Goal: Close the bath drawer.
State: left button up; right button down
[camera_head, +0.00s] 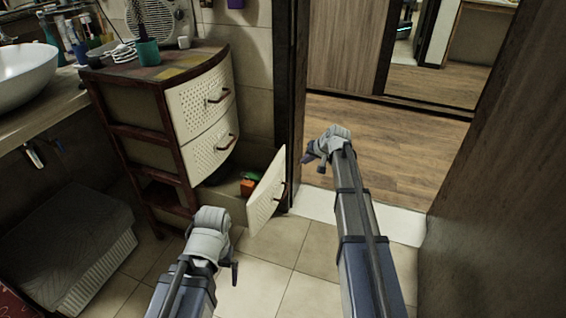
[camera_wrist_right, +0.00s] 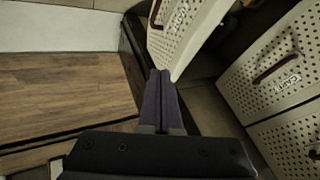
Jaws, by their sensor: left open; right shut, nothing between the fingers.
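The bath drawer (camera_head: 266,203) is the bottom drawer of a cabinet with dark red-brown framing. It stands pulled out, its cream perforated front angled to the right, with a dark handle (camera_head: 281,190). It also shows in the right wrist view (camera_wrist_right: 178,45). My right gripper (camera_head: 308,158) is shut and empty, to the right of the drawer's front. In the wrist view its fingertips (camera_wrist_right: 160,74) overlap the front's edge; I cannot tell whether they touch. My left gripper (camera_head: 235,270) is open, low in front of the drawer, partly hidden by my wrist.
Two upper drawers (camera_head: 204,115) are shut in the cabinet (camera_head: 130,130). Small green and orange items (camera_head: 248,183) lie inside the open drawer. A dark door frame (camera_head: 296,80) stands close behind it. A washbasin (camera_head: 28,75) is at left. Tiled floor (camera_head: 270,285) is clear in front.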

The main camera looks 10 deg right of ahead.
jog(key=b, duration=0.8)
send_near(282, 168)
notch_tip(282, 168, down, 3)
jog(key=w, duration=0.1)
jog(key=shift+w+a+f, duration=0.2)
jog(key=shift+w+a, duration=0.2)
jog(key=shift+a, duration=0.25)
jog(key=shift+a, duration=0.1)
jog(key=w+a, duration=1)
jog(key=a, duration=0.5)
jog(key=shift+w+a, duration=0.3)
jog(key=shift+w, duration=0.05)
